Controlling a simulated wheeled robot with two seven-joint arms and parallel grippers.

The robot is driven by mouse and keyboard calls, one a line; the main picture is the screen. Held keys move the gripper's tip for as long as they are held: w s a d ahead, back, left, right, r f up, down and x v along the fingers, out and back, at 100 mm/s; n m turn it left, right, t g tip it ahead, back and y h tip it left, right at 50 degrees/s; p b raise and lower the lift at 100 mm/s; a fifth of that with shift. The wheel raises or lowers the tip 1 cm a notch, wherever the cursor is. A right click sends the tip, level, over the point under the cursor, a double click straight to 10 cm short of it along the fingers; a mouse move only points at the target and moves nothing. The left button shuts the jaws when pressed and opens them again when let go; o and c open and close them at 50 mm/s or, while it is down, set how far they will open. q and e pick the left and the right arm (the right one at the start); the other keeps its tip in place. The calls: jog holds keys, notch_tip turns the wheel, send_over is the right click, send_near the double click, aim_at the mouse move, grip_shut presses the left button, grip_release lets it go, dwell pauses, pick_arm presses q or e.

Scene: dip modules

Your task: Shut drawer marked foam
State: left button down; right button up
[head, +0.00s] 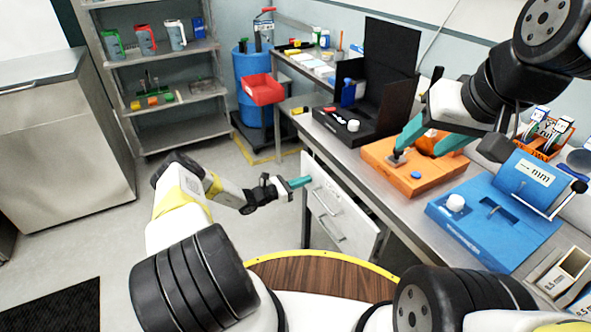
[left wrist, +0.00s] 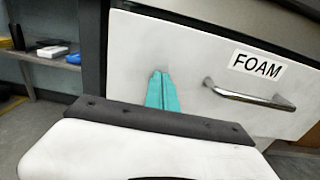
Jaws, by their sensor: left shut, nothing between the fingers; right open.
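The drawer marked FOAM (left wrist: 190,60) has a white front with a black-on-white label and a metal bar handle (left wrist: 250,98). In the head view, white drawer fronts (head: 338,212) with bar handles are under the workbench. My left gripper (head: 303,181) is shut and empty, its teal fingers at the upper left part of the front. In the left wrist view its fingertips (left wrist: 161,76) are at the drawer front, left of the handle; I cannot tell if they touch. My right gripper (head: 405,148) is open above the orange block on the bench.
The bench (head: 345,143) holds an orange block (head: 415,175), a blue device (head: 480,225) marked mm and a black case (head: 345,122). A blue barrel (head: 255,90) with a red bin (head: 262,89) and a shelf rack (head: 160,85) stand behind.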

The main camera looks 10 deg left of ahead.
aim_at(313, 177)
pick_arm(q)
jog(key=x, duration=0.4)
jog(key=shift+w+d+r, duration=0.15)
dwell(0.4)
